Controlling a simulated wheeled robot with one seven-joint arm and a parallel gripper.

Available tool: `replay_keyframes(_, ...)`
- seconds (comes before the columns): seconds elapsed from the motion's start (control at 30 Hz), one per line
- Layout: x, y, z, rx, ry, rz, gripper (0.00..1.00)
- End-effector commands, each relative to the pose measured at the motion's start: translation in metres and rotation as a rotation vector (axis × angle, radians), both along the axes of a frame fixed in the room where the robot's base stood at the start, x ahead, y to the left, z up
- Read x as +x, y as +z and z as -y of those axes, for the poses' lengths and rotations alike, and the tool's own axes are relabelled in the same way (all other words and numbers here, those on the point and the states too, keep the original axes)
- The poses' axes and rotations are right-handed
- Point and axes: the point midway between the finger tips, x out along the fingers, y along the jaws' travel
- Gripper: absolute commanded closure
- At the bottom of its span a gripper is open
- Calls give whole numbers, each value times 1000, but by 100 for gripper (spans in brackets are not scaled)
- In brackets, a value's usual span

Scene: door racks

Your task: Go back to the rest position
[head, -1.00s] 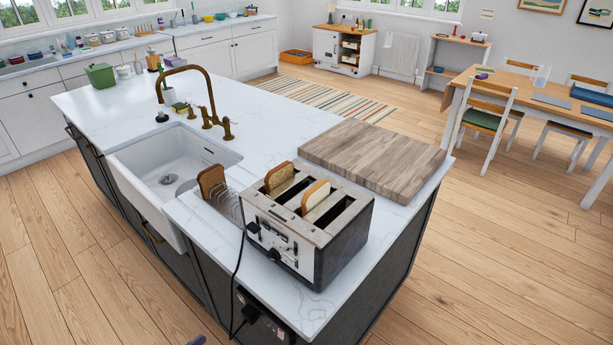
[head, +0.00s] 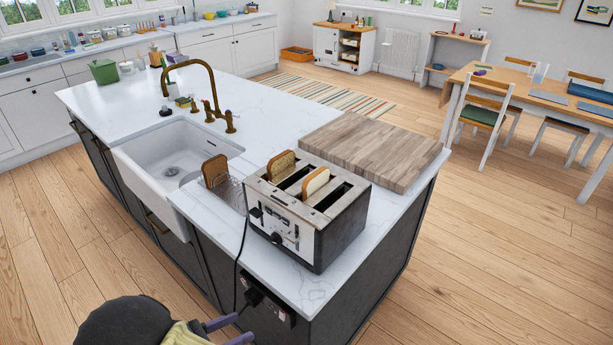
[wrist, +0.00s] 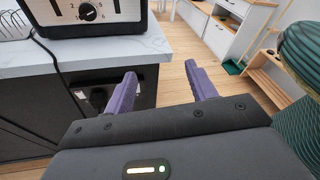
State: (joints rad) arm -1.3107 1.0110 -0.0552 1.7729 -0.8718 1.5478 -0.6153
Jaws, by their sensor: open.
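My gripper (head: 233,330) is at the bottom of the head view, in front of the island's near end and below the counter top. In the wrist view its two purple fingers (wrist: 160,90) are apart with nothing between them. The toaster (head: 307,212) stands on the counter above and beyond my gripper, with two bread slices upright in its slots. Its lower front with a dial also shows in the wrist view (wrist: 88,14). My gripper is apart from the toaster and the counter.
The island (head: 300,280) has a sink (head: 175,150), a brass tap (head: 205,95), a wire rack with a bread slice (head: 215,171) and a wooden board (head: 370,150). A black cord (head: 241,260) hangs to a socket on its front. The floor (head: 480,260) to the right is clear.

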Motion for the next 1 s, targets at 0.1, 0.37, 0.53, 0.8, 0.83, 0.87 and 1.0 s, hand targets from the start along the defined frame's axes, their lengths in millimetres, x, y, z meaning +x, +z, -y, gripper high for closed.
replay_keyframes(0.1, 13, 5, 26, 90, -108, -17, 44)
replay_keyframes(0.37, 34, 17, 103, 417, -480, -13, 44)
replay_keyframes(0.53, 36, 26, 149, 658, -756, 55, 44)
replay_keyframes(0.8, 32, 45, 207, 1029, -1192, 273, 44)
replay_keyframes(0.83, 32, 47, 213, 1070, -1239, 307, 44)
replay_keyframes(0.87, 31, 50, 219, 1110, -1285, 342, 44)
replay_keyframes(1.0, 29, 63, 245, 1289, -1493, 526, 44)
